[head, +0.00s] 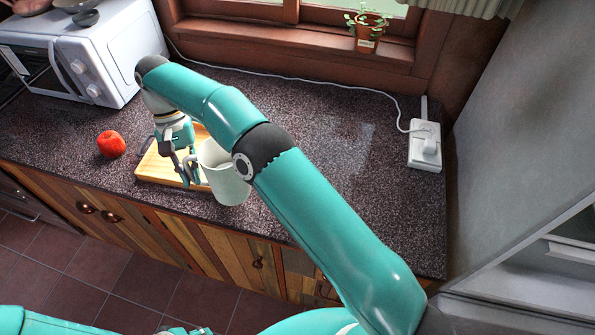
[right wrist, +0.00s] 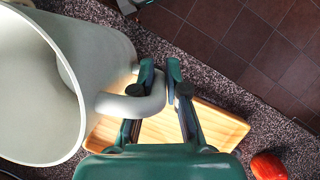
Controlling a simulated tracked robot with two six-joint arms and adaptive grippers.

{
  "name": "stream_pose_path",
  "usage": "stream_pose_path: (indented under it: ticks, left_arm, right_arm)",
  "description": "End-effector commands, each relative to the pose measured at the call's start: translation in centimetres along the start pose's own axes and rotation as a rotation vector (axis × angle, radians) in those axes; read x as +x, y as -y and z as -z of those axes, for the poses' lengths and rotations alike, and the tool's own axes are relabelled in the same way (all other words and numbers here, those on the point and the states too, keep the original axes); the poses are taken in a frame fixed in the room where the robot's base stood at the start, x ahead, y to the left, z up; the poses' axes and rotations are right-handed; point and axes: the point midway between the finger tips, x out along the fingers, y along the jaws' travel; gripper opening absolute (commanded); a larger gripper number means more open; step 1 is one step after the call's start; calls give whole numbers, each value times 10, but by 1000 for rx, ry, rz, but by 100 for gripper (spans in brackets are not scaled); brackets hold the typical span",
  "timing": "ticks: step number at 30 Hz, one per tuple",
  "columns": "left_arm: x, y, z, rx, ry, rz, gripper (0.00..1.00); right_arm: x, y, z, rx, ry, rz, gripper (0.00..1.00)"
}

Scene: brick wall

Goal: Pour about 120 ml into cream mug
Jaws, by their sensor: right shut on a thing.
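A pale off-white vessel (head: 228,180) with a wide open rim is at the front of the counter, by the right end of the wooden board. In the right wrist view this vessel (right wrist: 100,50) fills the left side, with its handle (right wrist: 135,106) toward the gripper. My right gripper (head: 187,168) is shut on that handle; its fingers (right wrist: 161,80) also show in the right wrist view. I cannot tell whether the vessel touches the counter, or see any liquid in it. I cannot make out a separate cream mug; my right arm hides part of the counter.
A wooden board (head: 152,168) lies under the gripper, with a red tomato-like fruit (head: 111,144) to its left. A white microwave (head: 95,60) stands at the back left. A cable runs along the back to a white socket block (head: 425,146).

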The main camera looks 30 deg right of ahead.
Motion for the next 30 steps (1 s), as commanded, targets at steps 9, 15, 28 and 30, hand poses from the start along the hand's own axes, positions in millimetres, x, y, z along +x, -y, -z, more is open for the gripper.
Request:
stream_pose_path:
  ticks: [9, 15, 28, 30]
  left_arm:
    - [-1, 0, 0, 0, 1, 0, 40]
    - [-1, 0, 0, 0, 0, 0, 40]
    - [-1, 0, 0, 0, 0, 0, 40]
    - [-1, 0, 0, 0, 0, 0, 40]
  right_arm:
    - [-3, -10, 0, 16, 2, 17, 0]
    - [-5, -14, -2, -3, -8, 68, 0]
    - [-17, -29, -11, -87, -56, 284, 0]
    - [-21, -32, -13, -103, -66, 324, 0]
